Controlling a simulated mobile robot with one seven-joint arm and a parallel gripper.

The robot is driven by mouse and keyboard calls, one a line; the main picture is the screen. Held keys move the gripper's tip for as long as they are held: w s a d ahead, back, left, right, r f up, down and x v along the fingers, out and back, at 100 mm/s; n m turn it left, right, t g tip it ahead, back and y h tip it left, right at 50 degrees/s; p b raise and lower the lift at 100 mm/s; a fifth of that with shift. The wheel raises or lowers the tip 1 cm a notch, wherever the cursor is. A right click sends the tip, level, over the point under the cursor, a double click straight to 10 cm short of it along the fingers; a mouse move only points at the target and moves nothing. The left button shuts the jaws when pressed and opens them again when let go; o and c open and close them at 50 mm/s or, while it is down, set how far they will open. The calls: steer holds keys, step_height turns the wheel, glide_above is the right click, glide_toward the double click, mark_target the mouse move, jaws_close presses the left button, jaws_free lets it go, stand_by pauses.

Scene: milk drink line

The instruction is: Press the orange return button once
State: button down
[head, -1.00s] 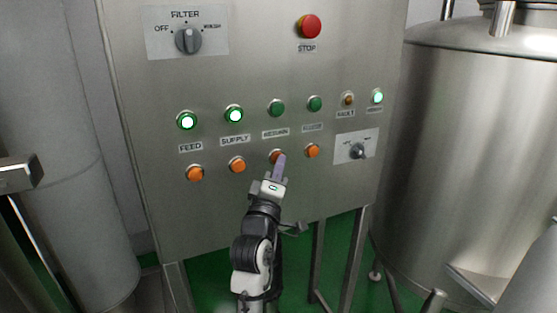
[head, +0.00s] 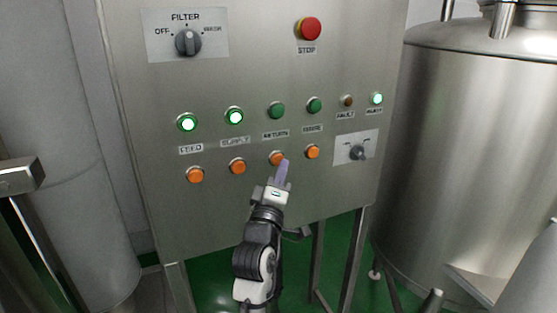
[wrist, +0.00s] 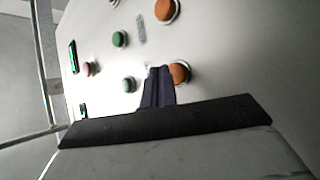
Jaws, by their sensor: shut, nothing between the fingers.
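The orange return button (head: 277,158) is the third in the lower row of the panel, below the unlit green RETURN lamp (head: 276,111). My gripper (head: 284,164) is shut and empty, its purple-grey fingertips just below and right of the button, overlapping its edge in the head view. In the wrist view, the shut fingers (wrist: 160,70) point at the panel beside an orange button (wrist: 180,72), partly covering its left edge. I cannot tell whether they touch it.
Other orange buttons flank it: one at left (head: 238,166) and one at right (head: 312,152). A red STOP button (head: 310,28) and a FILTER knob (head: 187,41) sit above. A small selector (head: 357,152) is at right. A steel tank (head: 470,150) stands right of the panel.

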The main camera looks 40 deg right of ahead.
steer(key=shift+s, duration=0.1)
steer(key=s+p, duration=0.1)
steer(key=s, duration=0.1)
steer(key=s+a+p, duration=0.1)
steer(key=s, duration=0.1)
steer(key=shift+s+a, duration=0.1)
steer(key=shift+s, duration=0.25)
stand_by(0.7)
